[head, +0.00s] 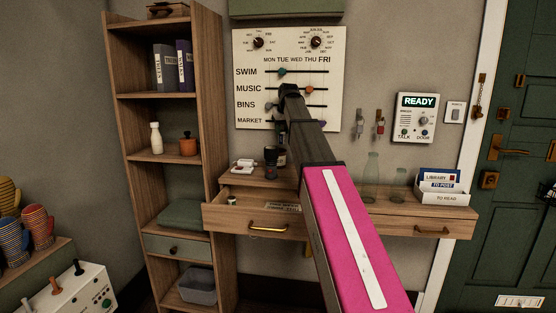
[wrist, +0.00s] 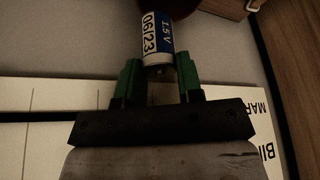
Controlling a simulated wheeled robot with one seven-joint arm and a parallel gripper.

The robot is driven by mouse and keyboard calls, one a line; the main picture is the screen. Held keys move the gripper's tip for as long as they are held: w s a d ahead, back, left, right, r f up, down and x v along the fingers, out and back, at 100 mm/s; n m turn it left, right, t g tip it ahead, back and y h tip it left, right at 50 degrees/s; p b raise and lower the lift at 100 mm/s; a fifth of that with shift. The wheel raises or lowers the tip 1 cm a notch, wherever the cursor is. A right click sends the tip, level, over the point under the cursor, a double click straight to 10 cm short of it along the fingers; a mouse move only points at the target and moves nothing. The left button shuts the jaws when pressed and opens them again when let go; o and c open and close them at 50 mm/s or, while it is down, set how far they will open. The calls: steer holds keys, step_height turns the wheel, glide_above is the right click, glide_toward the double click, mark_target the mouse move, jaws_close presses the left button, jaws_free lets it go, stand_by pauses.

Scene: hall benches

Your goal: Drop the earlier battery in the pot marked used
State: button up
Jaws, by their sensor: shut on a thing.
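My gripper (wrist: 160,72), with green fingertips, is shut on a battery (wrist: 158,38) in the wrist view. The battery has a white and blue label reading "06/23" and "1.5 V". In the head view my arm reaches up across the desk to the wall board, and it hides the gripper's grasp. A small pale cylinder (head: 232,200), possibly another battery, stands in the open drawer (head: 268,227) at its left. No pot marked used can be read. A dark cylindrical object (head: 271,161) stands on the desk below the arm's end; I cannot tell what it is.
The wall board (head: 250,75) with sliders and dials is close behind the gripper. A white object (head: 244,165) lies on the desk's left. Glass bottles (head: 371,175) and a letter rack (head: 441,188) stand at right. A tall shelf (head: 160,100) stands left.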

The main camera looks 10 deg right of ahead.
mark_target(282, 140)
steer(key=shift+f, duration=2.5)
steer(key=o, duration=1.1)
steer(key=shift+o, duration=0.2)
steer(key=a+v, duration=0.1)
steer(key=v, duration=0.9)
steer(key=shift+s+d+r, duration=0.2)
steer(key=shift+d+r, duration=0.2)
steer(key=shift+d, duration=0.1)
